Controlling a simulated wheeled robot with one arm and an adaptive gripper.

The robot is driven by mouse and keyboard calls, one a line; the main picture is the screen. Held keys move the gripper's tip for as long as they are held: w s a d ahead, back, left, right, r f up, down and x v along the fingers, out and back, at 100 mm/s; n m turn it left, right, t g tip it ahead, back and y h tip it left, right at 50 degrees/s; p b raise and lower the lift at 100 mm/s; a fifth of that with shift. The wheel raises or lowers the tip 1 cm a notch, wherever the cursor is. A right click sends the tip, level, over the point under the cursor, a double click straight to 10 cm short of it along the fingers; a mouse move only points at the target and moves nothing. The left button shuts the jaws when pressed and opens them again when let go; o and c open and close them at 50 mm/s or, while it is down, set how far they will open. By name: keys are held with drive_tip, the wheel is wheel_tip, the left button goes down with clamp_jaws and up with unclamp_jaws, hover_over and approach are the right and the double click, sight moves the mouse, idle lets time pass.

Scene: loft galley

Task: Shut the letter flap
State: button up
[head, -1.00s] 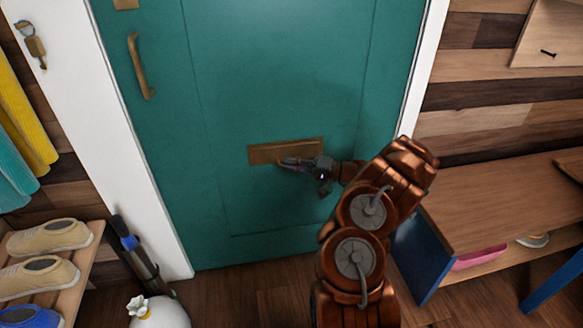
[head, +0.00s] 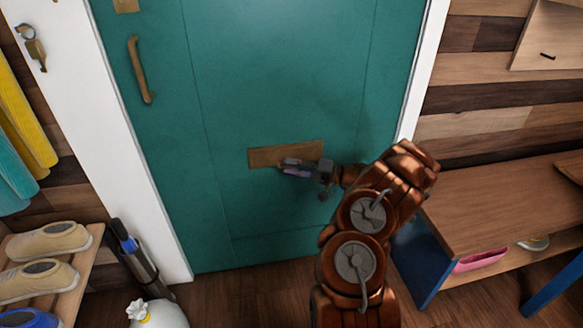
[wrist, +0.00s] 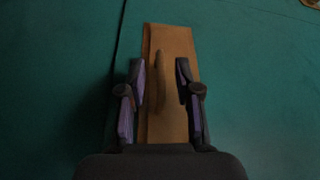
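The letter flap (head: 265,156) is a brass plate set low in the teal door (head: 270,60). In the wrist view the flap (wrist: 165,38) runs up the picture, with a slim raised lip or handle (wrist: 159,80) along its middle. My gripper (head: 285,165) is at the flap's lower edge in the head view. In the wrist view its two fingers (wrist: 159,84) are apart, one on each side of the raised part, with a gap visible. I cannot tell whether a finger touches it. My gripper hides the flap's lower right part in the head view.
A bench (head: 500,200) with a blue end stands to the right of the door. A shoe rack (head: 75,275), an umbrella-like dark item (head: 140,262) and a white bag (head: 158,314) are at the left.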

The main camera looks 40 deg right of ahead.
drive_tip(key=v, duration=1.1)
drive_tip(key=shift+s+d, duration=0.25)
drive_tip(key=shift+f, duration=0.1)
